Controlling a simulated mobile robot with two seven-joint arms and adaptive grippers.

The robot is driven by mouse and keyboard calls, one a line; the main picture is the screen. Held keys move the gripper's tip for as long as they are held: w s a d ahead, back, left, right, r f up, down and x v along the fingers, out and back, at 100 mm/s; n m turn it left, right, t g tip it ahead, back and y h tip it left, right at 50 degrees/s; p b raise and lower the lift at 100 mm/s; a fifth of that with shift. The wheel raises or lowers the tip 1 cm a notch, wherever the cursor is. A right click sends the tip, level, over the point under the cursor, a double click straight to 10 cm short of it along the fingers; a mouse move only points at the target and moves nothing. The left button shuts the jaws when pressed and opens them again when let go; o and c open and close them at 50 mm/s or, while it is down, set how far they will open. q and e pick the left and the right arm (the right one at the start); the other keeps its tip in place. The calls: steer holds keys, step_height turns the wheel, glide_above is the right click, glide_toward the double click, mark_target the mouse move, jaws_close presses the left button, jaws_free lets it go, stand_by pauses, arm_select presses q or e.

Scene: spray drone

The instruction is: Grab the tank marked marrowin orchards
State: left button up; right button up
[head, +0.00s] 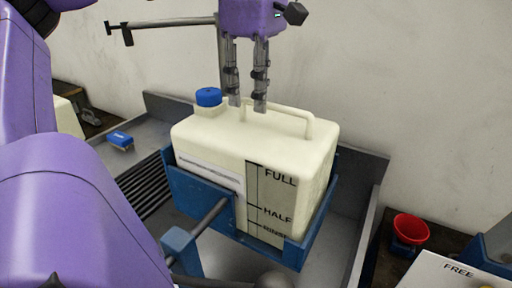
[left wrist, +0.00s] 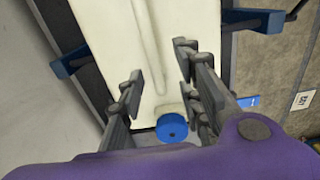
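A cream tank (head: 250,145) with a blue cap (head: 208,97), a top handle (head: 285,112) and the level marks FULL and HALF sits upright in a blue cradle (head: 200,195). A white label (head: 210,178) on its front side is too small to read, so I cannot confirm the name. My left gripper (head: 247,105) points down just above the tank top, near the handle. In the left wrist view the gripper (left wrist: 158,60) is open, with its fingers apart over the tank (left wrist: 125,25) and the handle between them. Contact cannot be told. My right gripper is not in view.
The cradle stands in a grey tray (head: 375,180) with raised walls. A blue object (head: 120,140) lies at the left. Part of another cream container (head: 68,118) shows at the far left. A red funnel-like cup (head: 410,228) and a FREE sign (head: 458,270) are at the right.

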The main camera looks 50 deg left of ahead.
arm_select(q)
steer(key=shift+w+a+f, duration=0.1)
steer(key=shift+w+f, duration=0.05)
steer(key=shift+f, duration=1.3)
jaws_close()
steer(key=shift+w+r, duration=0.1)
steer(key=shift+r, duration=0.05)
